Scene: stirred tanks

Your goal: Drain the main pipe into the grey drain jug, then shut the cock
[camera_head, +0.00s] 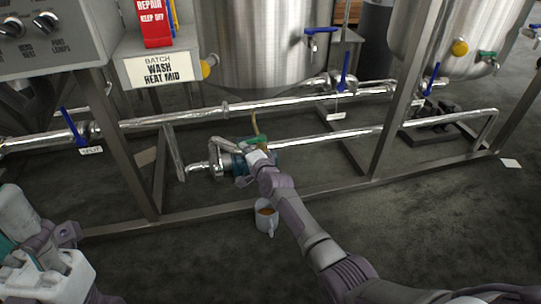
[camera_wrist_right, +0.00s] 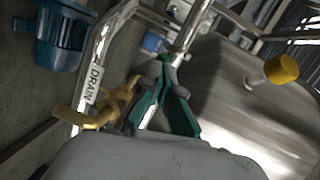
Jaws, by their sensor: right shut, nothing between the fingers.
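The grey drain jug (camera_head: 268,222) stands on the floor in front of the lower frame rail, with brown liquid visible inside. My right gripper (camera_head: 259,163) is above and behind it, by the low pipework. In the wrist view its teal fingers (camera_wrist_right: 165,95) are together and empty. A brass-yellow fitting (camera_wrist_right: 92,117) sits beside the fingers, next to a DRAIN label (camera_wrist_right: 94,84); I cannot tell whether its cock is open or shut.
An upper steel pipe (camera_head: 190,116) with blue-handled valves (camera_head: 71,126) and a lower pipe (camera_head: 335,137) run across the steel frame. Large tanks (camera_head: 262,50) stand behind. A frame upright (camera_head: 400,95) is right of my arm. The floor in front is mostly clear.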

